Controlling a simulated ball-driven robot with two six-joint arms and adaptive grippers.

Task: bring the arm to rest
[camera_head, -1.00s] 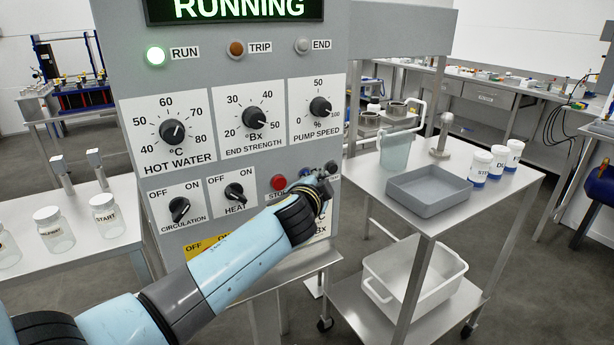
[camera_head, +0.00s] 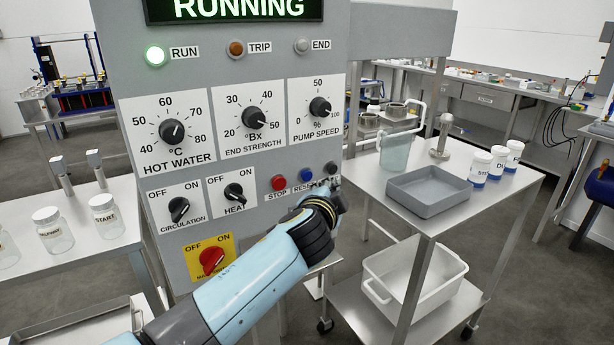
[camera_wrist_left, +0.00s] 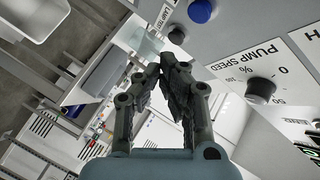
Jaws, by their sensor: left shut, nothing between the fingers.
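My left gripper (camera_head: 328,189) is shut and empty in front of the lower right of the grey control panel (camera_head: 262,65), beside the row of push buttons. In the left wrist view its fingers (camera_wrist_left: 165,65) meet with nothing between them. The red stop button (camera_head: 278,183) and the blue reset button (camera_head: 306,174) show just left of the gripper. A dark button (camera_head: 331,168) is right above the fingertips. Whether the fingers touch the panel cannot be told. My right gripper is not seen.
The display reads RUNNING and the green run lamp (camera_head: 155,56) is lit. A steel cart on the right holds a grey tray (camera_head: 430,192), a clear jug (camera_head: 396,152) and white tubs (camera_head: 480,167). Labelled jars (camera_head: 107,216) stand on the left table.

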